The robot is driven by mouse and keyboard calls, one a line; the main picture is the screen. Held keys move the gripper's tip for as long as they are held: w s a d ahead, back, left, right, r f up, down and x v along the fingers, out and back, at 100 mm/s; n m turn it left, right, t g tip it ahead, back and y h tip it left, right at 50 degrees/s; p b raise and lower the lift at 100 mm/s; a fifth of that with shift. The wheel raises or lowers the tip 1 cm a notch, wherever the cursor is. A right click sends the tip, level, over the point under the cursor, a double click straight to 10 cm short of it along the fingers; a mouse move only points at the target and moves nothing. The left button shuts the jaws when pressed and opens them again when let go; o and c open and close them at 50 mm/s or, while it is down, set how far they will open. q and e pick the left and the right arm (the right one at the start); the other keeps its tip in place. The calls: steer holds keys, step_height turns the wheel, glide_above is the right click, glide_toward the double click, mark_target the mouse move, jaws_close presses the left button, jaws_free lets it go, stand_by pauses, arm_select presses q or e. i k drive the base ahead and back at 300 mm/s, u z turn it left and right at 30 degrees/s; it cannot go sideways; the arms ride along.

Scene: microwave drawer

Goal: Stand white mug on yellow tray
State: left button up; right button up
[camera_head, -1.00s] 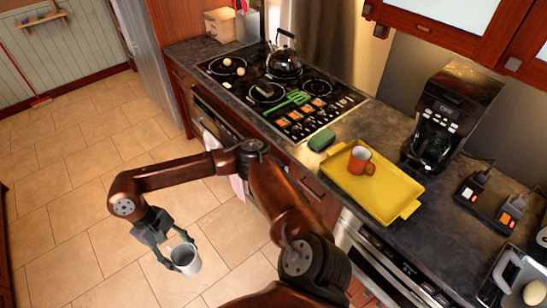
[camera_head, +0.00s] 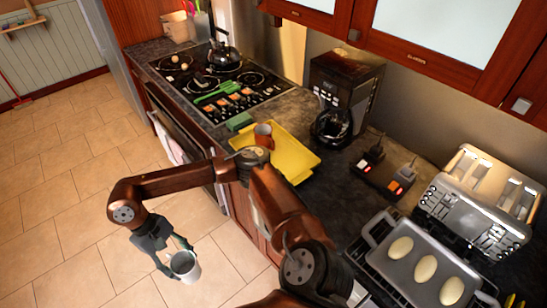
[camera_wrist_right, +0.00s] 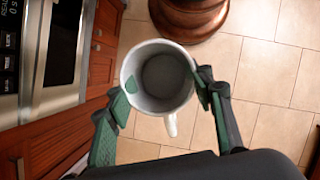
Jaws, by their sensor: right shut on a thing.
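The white mug (camera_head: 186,267) is held by my right gripper (camera_head: 176,257) over the tiled floor, away from the counter. In the right wrist view the mug (camera_wrist_right: 158,76) shows its open, empty inside, with its handle toward the gripper's palm. The right gripper's fingers (camera_wrist_right: 167,90) are closed on opposite sides of it. The yellow tray (camera_head: 297,160) lies on the counter beyond my right arm, which hides part of its near side. A red-orange mug (camera_head: 263,134) stands on the tray's left part. My left gripper is not in view.
A coffee maker (camera_head: 342,95) stands behind the tray. A green sponge (camera_head: 239,121) lies to its left, near the stove. Right of it are a power strip (camera_head: 383,176), a toaster (camera_head: 480,205) and a pan (camera_head: 415,262) with several oval items. The tray's right part is bare.

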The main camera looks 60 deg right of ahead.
mark_target(286, 166)
steer(key=z, duration=1.35)
